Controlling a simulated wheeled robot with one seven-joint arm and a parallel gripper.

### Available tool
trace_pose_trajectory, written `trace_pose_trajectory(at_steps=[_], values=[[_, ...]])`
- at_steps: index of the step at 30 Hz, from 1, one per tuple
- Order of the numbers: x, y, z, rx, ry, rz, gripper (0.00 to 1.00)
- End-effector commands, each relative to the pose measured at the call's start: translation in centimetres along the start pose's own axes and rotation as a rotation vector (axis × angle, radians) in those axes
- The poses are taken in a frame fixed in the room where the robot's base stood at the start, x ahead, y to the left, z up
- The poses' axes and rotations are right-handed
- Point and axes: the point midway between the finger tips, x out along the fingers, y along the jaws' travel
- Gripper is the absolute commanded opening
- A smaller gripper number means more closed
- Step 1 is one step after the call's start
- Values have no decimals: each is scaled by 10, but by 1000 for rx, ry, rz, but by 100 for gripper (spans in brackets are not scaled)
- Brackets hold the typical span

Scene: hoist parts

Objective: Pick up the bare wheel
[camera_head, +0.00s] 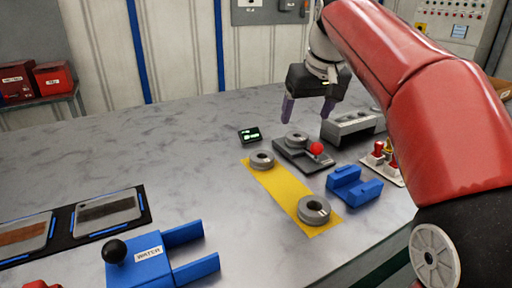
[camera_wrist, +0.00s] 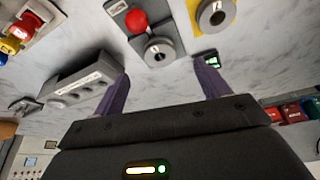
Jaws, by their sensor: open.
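Three grey ring-shaped wheels with centre holes are in the head view; I cannot tell for sure which is the bare one. One wheel (camera_head: 262,159) lies at the far end of a yellow strip (camera_head: 282,184), and another wheel (camera_head: 314,209) lies at its near end. The third wheel (camera_head: 296,138) sits on a dark grey fixture (camera_head: 290,156) with a red ball knob. My gripper (camera_head: 307,112) is open and empty, above and just behind the fixture. In the wrist view, the fixture's wheel (camera_wrist: 158,52) lies ahead between the fingertips, apart from them.
A grey block with round recesses (camera_head: 349,127) stands right of the fixture. A small display (camera_head: 250,134) stands left of it. Blue blocks (camera_head: 354,188) lie right of the strip. A blue fork-shaped holder (camera_head: 155,262) is at the front. The table's left middle is clear.

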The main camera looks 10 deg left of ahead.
Motion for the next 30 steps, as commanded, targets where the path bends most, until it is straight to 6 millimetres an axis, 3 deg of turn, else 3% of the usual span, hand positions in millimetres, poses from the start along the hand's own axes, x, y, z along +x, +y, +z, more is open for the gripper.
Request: trace_pose_trajectory(at_steps=[3,18,27,30], values=[[10,7,0,16,4,6,75],[73,4,-4,12,3,5,75],[77,4,-5,12,5,5,75],[77,4,-5,12,5,5,62]])
